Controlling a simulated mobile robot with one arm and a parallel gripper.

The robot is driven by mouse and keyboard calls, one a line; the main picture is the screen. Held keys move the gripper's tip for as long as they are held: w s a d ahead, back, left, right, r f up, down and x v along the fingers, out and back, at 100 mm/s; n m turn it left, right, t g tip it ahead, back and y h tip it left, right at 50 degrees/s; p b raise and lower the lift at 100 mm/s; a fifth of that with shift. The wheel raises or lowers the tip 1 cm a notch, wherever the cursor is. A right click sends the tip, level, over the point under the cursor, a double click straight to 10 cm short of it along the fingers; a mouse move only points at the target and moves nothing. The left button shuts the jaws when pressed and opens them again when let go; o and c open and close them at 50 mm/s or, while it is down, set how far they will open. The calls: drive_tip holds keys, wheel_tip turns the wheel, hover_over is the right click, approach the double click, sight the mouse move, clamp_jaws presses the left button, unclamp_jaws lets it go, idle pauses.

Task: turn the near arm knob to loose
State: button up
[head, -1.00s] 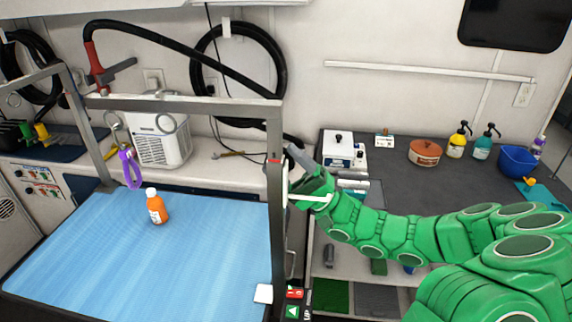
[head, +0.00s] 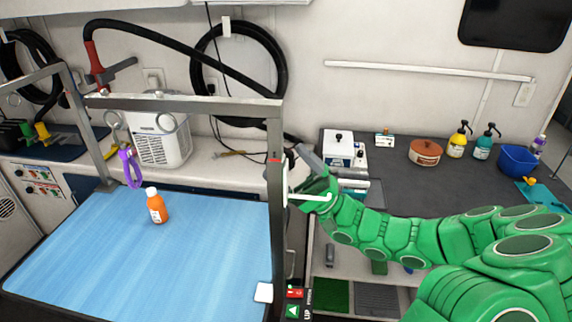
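The near post (head: 275,220) of the grey grooming arm stands at the right edge of the blue table. A small dark knob (head: 290,159) shows on the right side of this post, beside a red mark near its upper part. My gripper (head: 305,158) is just right of the knob, with a grey finger tilted up toward the left. A small gap seems to show between finger and knob; contact is unclear. The finger opening is too small and overlapped to judge. The knob's setting cannot be read.
An orange bottle (head: 157,207) stands on the blue table top (head: 200,260). A pale bar (head: 308,197) juts right from the post, in front of my wrist. A dark counter (head: 400,185) lies behind my arm.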

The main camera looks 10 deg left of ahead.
drive_tip(key=v, duration=0.6)
drive_tip(key=shift+d+f, duration=0.2)
drive_tip(key=shift+d, duration=0.05)
drive_tip(key=shift+a, duration=0.1)
